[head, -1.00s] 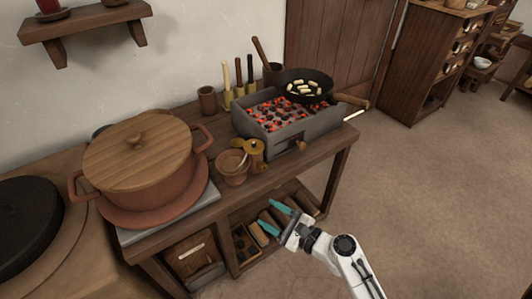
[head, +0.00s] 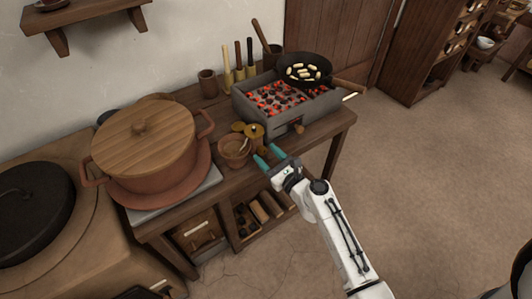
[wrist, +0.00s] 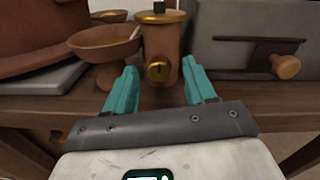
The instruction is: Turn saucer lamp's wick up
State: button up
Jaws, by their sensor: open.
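A brown cylinder with a brass collar, a small dark top piece and a round brass knob on its front stands near the table's front edge; it looks like the saucer lamp (wrist: 172,38). Its brass top (head: 254,131) also shows in the head view. The knob (wrist: 158,71) has a dark slot in it. My gripper (head: 268,155) is open, in front of the lamp and low beside the table edge. In the wrist view the two teal fingers of my gripper (wrist: 159,72) lie either side of the knob, apparently short of it. No flame shows.
A brown bowl (wrist: 100,42) stands close left of the lamp, with a brass dish (wrist: 108,16) behind. A grey brazier (head: 284,128) with glowing coals and a pan (head: 304,68) is at right. A large lidded pot (head: 145,150) stands at left. The floor at right is clear.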

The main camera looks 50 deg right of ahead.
jog(key=shift+w+d, duration=0.1)
jog(key=shift+w, duration=0.5)
grip_shut()
